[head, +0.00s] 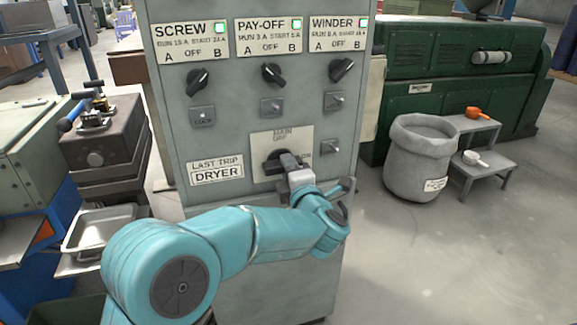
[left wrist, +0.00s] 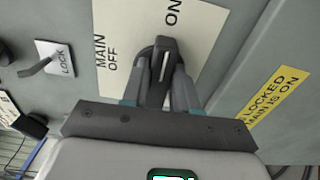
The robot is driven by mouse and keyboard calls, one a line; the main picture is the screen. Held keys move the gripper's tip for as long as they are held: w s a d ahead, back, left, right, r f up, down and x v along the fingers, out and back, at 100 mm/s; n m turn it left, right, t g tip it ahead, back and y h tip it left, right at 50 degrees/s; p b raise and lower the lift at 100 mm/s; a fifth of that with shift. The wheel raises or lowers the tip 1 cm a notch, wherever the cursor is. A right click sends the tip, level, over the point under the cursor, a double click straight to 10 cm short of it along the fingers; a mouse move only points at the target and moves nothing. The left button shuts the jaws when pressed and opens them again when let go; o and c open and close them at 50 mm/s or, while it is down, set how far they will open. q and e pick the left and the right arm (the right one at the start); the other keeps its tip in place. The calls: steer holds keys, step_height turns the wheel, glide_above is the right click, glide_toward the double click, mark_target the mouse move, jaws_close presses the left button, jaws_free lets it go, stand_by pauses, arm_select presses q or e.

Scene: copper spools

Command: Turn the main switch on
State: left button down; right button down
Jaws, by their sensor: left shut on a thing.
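The main switch (head: 274,161) is a dark rotary switch on a cream plate on the front of the grey cabinet. My left gripper (head: 291,165) is in front of it and covers part of it and its plate. In the left wrist view the switch's dark handle (left wrist: 164,62) stands between the two fingers of my left gripper (left wrist: 163,92), which are shut on it. The plate reads MAIN OFF on the left and ON at the top in that view. The handle's exact setting is hard to tell. My right gripper is not in view.
Three black knobs for SCREW (head: 197,80), PAY-OFF (head: 272,73) and WINDER (head: 342,70) sit above, with green lamps lit. A LOCK toggle (left wrist: 45,62) and a yellow label (left wrist: 280,95) flank the switch. A grey bin (head: 415,165) stands right of the cabinet, with clear floor before it.

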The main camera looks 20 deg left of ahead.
arm_select(q)
steer(key=shift+m, duration=0.3)
steer(key=c, duration=1)
jaws_free()
steer(key=shift+o, duration=0.2)
steer(key=v, duration=1.6)
steer(key=shift+d, duration=0.15)
steer(key=shift+s, duration=0.1)
